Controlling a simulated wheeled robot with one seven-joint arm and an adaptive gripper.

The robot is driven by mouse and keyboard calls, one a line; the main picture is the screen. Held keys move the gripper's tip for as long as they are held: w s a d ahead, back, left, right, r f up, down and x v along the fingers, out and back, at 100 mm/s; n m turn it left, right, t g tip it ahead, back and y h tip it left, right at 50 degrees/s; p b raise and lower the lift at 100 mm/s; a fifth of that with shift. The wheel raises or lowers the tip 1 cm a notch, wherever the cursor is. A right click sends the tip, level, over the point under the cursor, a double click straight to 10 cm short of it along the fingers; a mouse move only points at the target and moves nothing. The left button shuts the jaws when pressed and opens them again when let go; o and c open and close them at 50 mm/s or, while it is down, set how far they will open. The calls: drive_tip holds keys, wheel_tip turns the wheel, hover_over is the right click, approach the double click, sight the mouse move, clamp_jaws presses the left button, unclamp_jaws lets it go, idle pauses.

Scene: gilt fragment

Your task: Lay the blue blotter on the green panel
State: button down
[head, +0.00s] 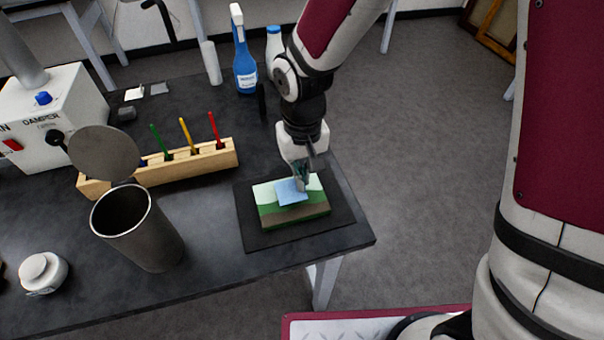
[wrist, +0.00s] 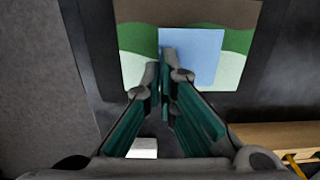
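The green panel (head: 315,209) is a thick block painted with green, pale and brown bands; it also shows in the wrist view (wrist: 138,40). The blue blotter (head: 290,192) is a thin pale-blue square over the middle of the panel. In the wrist view the blotter (wrist: 205,55) looks flat over the paint; I cannot tell whether it fully touches. My gripper (head: 301,184) points down at the blotter's edge. In the wrist view its fingertips (wrist: 166,75) are close together around a narrow upright part at that edge, and they hide some of it.
The panel lies on a dark mat (head: 258,240) near the table's right corner. A wooden rack (head: 205,162) with coloured sticks, a metal canister (head: 150,240) and a white jar (head: 43,272) stand to the left. A blue spray bottle (head: 244,68) stands behind.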

drive_tip(key=shift+f, duration=0.9)
drive_tip(key=shift+f, duration=0.2)
drive_tip(key=c, duration=1.8)
unclamp_jaws()
wheel_tip(320, 180, up, 13)
drive_tip(key=shift+f, duration=0.2)
